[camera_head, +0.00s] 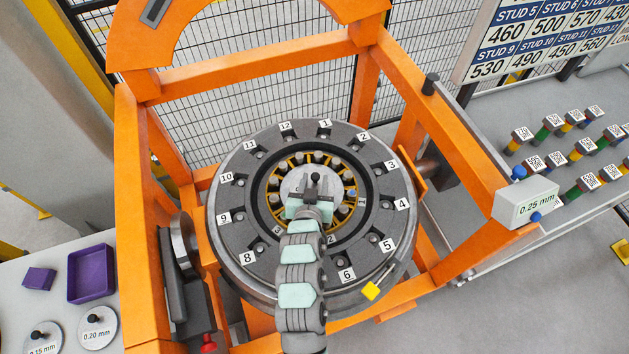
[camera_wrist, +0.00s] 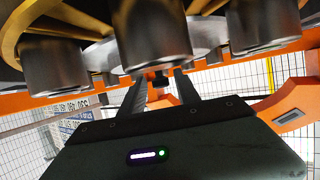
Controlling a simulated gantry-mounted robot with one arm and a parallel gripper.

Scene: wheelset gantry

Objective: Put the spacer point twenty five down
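A pale round spacer with a black knob (camera_head: 296,184) lies over the hub at the middle of the dark numbered ring (camera_head: 232,208). Its size label cannot be read here. My gripper (camera_head: 309,193) reaches over the ring from the front, at the knob. In the wrist view, the two fingers of my gripper (camera_wrist: 160,88) stand apart on either side of the small dark knob (camera_wrist: 158,78), with a little gap showing. The underside or rim of the spacer is mostly hidden behind large metal studs in the wrist view.
Metal studs (camera_wrist: 153,38) circle the hub close to my gripper. An orange frame (camera_head: 250,72) surrounds the ring. A "0.25 mm" sign (camera_head: 528,203) stands at right. Spacers marked 0.20 mm (camera_head: 97,328) and 0.15 mm lie at lower left, near a purple tray (camera_head: 91,274).

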